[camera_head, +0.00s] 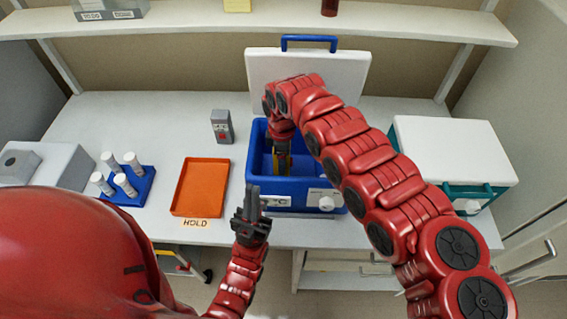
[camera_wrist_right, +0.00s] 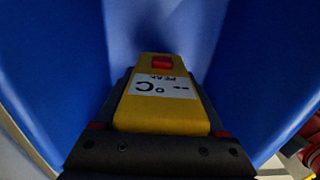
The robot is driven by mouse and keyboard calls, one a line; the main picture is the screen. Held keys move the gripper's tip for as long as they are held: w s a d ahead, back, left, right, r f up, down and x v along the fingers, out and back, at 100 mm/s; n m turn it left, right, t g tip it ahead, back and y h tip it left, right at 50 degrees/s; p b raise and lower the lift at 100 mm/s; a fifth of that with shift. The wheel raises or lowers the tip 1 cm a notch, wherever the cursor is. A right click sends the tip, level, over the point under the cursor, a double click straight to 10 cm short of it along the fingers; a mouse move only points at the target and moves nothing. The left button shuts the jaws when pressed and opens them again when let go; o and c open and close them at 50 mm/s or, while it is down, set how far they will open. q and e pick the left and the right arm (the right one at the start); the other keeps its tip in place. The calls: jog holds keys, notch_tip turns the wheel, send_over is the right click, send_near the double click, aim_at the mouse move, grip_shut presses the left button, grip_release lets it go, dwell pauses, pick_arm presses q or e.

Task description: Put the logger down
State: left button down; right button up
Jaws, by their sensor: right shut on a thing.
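The logger (camera_wrist_right: 160,112) is a yellow block with a red button and a white label reading "-- °C PEAK". My right gripper (camera_wrist_right: 160,135) is shut on it, its dark jaws on both sides. In the head view, a little of the yellow logger (camera_head: 282,164) shows below my right gripper (camera_head: 281,150), inside the open blue cooler box (camera_head: 257,150). I cannot tell whether the logger touches the box floor. My left gripper (camera_head: 252,203) is empty in front of the box, its fingers close together.
The box's white lid (camera_head: 310,72) stands open behind it. An orange tray (camera_head: 200,186) by a HOLD label, a grey device (camera_head: 222,126) and a blue rack (camera_head: 130,190) with several white vials lie left. A white box with teal base (camera_head: 450,150) stands right.

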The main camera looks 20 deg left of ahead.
notch_tip(320, 180, down, 3)
jog(key=shift+s+r+p, duration=0.1)
jog(key=shift+r+p, duration=0.1)
jog(key=shift+p, duration=0.15)
jog(key=shift+f, duration=0.25)
jog(key=shift+f+b, duration=0.2)
jog(key=shift+b, duration=0.15)
jog(key=o, duration=1.5)
jog(key=shift+c, duration=0.2)
jog(key=shift+r, duration=0.1)
jog(key=shift+r, duration=0.1)
jog(key=shift+r+p, duration=0.2)
jog(key=shift+p, duration=0.15)
notch_tip(320, 180, up, 11)
jog(key=b, duration=0.4)
jog(key=shift+f, duration=0.15)
jog(key=shift+r, duration=0.5)
